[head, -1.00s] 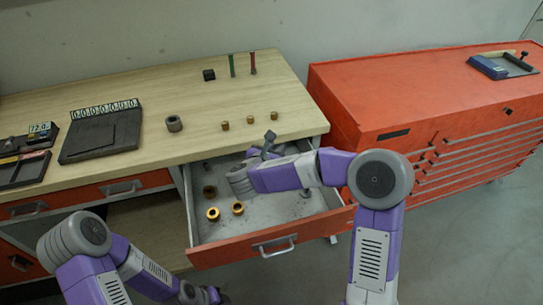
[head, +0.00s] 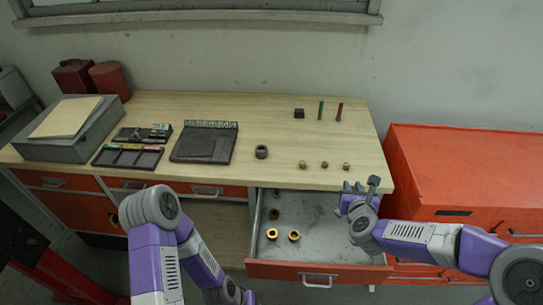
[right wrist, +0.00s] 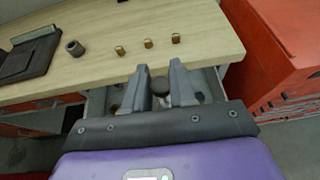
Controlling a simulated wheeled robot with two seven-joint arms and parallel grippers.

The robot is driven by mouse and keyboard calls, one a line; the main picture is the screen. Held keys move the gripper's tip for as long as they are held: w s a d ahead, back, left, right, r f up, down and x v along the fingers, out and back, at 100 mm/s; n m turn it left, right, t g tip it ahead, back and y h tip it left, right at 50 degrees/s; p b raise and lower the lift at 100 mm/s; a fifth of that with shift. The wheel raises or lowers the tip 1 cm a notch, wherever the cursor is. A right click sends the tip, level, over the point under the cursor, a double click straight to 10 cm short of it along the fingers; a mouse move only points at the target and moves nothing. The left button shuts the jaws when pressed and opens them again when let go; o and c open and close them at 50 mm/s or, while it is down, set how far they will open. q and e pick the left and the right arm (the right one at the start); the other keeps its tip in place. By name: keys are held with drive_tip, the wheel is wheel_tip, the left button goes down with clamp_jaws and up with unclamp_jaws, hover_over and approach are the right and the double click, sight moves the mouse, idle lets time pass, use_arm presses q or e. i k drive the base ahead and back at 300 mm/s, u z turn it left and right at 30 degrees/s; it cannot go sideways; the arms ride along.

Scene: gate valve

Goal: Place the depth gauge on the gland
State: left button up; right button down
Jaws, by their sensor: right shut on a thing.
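My right gripper (head: 358,192) is over the right side of the open drawer, near the table's front right corner. It is shut on a dark piece, likely the depth gauge (head: 374,184); its round dark end (right wrist: 160,87) shows between the fingers in the right wrist view. Two brass flanged rings (head: 272,233) (head: 294,236) and a browner ring (head: 274,214) lie in the drawer. A dark thick ring (head: 261,152) stands on the table. I cannot tell which of these is the gland. My left gripper (head: 240,296) is low at the bottom edge, its fingers unclear.
The drawer (head: 320,270) is pulled out below the table (head: 230,115). A red cabinet (head: 450,160) is close on the right.

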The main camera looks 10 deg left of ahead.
sight(261, 148)
drive_tip(key=k, duration=1.15)
drive_tip(key=u, duration=0.7)
drive_tip(key=i, duration=0.6)
drive_tip(key=u, duration=0.8)
drive_tip(key=i, duration=0.9)
drive_tip(key=z, duration=0.8)
drive_tip(key=i, duration=0.6)
drive_tip(key=z, duration=0.7)
